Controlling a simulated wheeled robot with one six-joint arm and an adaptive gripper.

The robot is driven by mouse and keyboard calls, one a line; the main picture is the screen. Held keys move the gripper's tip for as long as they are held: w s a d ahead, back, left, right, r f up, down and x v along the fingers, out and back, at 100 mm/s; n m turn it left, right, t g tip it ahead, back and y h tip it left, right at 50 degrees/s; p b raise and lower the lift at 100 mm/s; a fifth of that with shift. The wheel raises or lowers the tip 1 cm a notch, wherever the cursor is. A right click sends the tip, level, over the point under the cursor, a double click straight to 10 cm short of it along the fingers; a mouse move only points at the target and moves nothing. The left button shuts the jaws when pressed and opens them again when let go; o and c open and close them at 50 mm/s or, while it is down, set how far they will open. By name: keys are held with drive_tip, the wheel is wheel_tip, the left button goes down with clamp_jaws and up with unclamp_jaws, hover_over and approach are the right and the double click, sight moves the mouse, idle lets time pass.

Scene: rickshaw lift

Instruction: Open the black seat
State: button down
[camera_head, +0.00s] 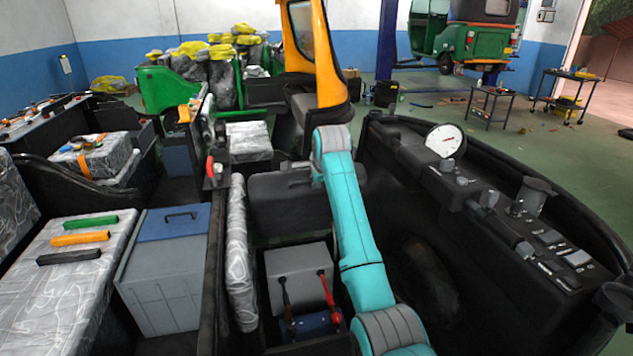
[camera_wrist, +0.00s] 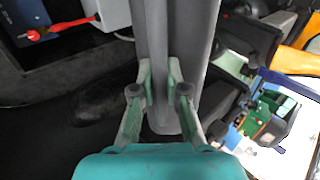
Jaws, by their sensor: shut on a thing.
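The black seat (camera_head: 285,200) stands raised, roughly upright, behind an open compartment. In that compartment sits a grey box (camera_head: 298,275) with red and black cables. In the wrist view the seat is a long grey panel (camera_wrist: 178,40) seen edge-on. My gripper (camera_wrist: 162,85) is shut on the panel, with one finger on each side. The grey box (camera_wrist: 113,14) and the red cable (camera_wrist: 58,27) also show at the upper left of the wrist view.
A plastic-wrapped cushion (camera_head: 238,255) stands left of the compartment. A grey toolbox with a blue lid (camera_head: 165,265) is farther left. The dashboard (camera_head: 500,225) with its white dial (camera_head: 444,140) is on the right. An orange pillar (camera_head: 325,55) rises behind.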

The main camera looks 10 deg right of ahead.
drive_tip(key=c, duration=1.3)
unclamp_jaws()
drive_tip(key=shift+a+r, duration=0.3)
drive_tip(key=shift+a, duration=0.15)
drive_tip(key=shift+o, duration=0.6)
drive_tip(key=shift+d+f, duration=0.15)
drive_tip(key=shift+d, duration=0.1)
drive_tip(key=v, duration=1.2)
